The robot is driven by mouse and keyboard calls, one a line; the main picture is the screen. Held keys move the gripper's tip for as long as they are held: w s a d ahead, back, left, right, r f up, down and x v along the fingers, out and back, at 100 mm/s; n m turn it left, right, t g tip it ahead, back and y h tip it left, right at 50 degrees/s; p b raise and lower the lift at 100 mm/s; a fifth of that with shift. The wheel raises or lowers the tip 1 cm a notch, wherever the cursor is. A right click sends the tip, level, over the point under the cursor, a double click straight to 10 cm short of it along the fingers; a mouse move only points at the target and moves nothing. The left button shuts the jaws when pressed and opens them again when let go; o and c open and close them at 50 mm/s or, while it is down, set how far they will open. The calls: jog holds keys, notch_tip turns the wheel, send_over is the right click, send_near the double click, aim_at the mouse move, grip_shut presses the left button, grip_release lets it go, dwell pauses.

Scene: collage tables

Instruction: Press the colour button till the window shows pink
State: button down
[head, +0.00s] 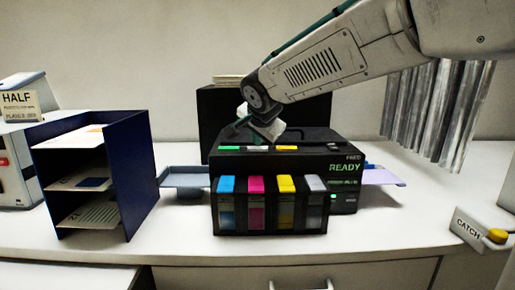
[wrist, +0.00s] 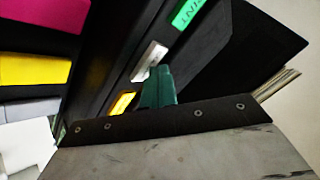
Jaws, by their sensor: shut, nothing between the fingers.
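The black printer (head: 280,163) stands on the white counter. Its window (head: 346,168) reads READY in green, with smaller green text below too small to read; no pink shows there. Along its top front edge are a green button (head: 229,148), a white button (head: 258,147) and a yellow button (head: 286,148). In the wrist view the green button (wrist: 187,12) carries partly cut-off lettering, and the white button (wrist: 150,60) and yellow button (wrist: 122,103) show too. My gripper (wrist: 158,80) is shut and empty, its green tips close by the white button; I cannot tell whether they touch it.
Cyan, magenta, yellow and grey cartridges (head: 256,184) line the printer's front. A blue tray rack (head: 143,185) stands left, and a CATCH box (head: 468,229) with an orange knob right. Grey strips (head: 435,110) hang at back right. The counter's front is clear.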

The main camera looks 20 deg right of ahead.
aim_at(258, 148)
jog(key=shift+f, duration=0.3)
jog(key=shift+r, duration=0.15)
dwell(0.4)
jog(key=shift+r, duration=0.75)
jog(key=shift+r, duration=2.5)
